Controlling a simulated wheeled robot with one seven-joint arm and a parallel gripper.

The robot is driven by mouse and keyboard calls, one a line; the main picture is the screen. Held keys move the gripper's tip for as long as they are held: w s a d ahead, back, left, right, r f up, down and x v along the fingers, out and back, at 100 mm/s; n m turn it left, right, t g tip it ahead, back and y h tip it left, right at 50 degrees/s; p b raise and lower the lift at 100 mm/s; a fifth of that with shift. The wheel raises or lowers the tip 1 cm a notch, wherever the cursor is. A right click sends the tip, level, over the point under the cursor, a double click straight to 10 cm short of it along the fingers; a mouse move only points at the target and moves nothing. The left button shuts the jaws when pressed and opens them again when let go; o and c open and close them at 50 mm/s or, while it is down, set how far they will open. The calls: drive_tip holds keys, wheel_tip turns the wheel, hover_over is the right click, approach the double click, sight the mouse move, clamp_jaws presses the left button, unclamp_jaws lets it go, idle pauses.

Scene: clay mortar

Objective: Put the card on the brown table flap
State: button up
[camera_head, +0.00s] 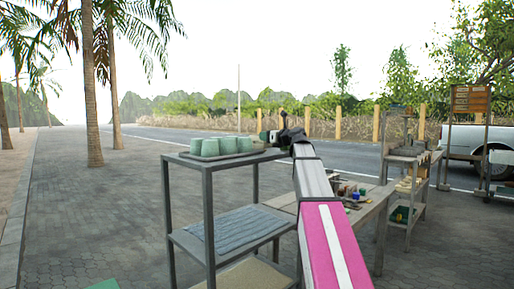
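My gripper (270,136) is small and dark at the end of my arm, over the right end of the grey shelf's top, beside the green cups. I cannot tell whether its fingers are open or shut, or whether they hold anything. I cannot make out a card. A brown wooden table (372,207) stands behind and right of my arm. A brown board (281,203) shows left of my arm at about table height and may be its flap. My arm hides the part between them.
The grey metal shelf (208,215) holds several pale green cups (228,146) on top and a grey-blue ribbed mat (235,229) below. Small coloured items (352,194) crowd the table. A wooden rack (408,160) stands behind right. Paving at left is clear.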

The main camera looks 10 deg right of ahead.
sight(257, 143)
drive_tip(key=x, duration=0.5)
drive_tip(key=shift+s+a+f, duration=0.1)
drive_tip(key=shift+f, duration=0.1)
clamp_jaws()
drive_tip(key=shift+r, duration=0.1)
